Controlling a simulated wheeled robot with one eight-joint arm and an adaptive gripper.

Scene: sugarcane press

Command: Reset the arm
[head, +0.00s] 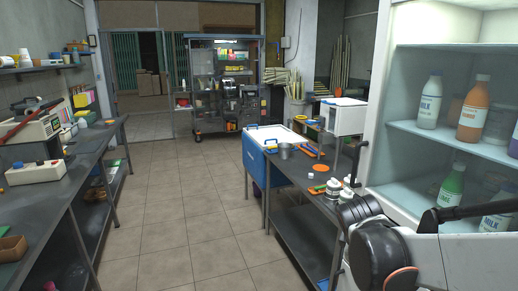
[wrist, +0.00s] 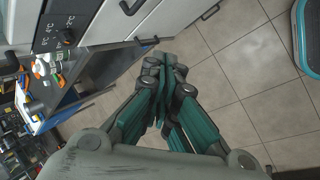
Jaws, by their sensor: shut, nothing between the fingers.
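My gripper (wrist: 167,68) shows in the wrist view with its teal fingers drawn together and nothing held between them. It hangs over the tiled floor (wrist: 240,75), close to the pale front of an appliance with a temperature dial. In the head view, part of my arm fills the lower right, beside the open fridge (head: 400,170). My gripper cannot be made out in that view.
The fridge holds several bottles, one an orange bottle (head: 473,108). A metal table (head: 318,205) with a metal cup (head: 285,151) and small white bottles stands left of it. A long workbench (head: 60,185) lines the left side. The tiled aisle between is clear.

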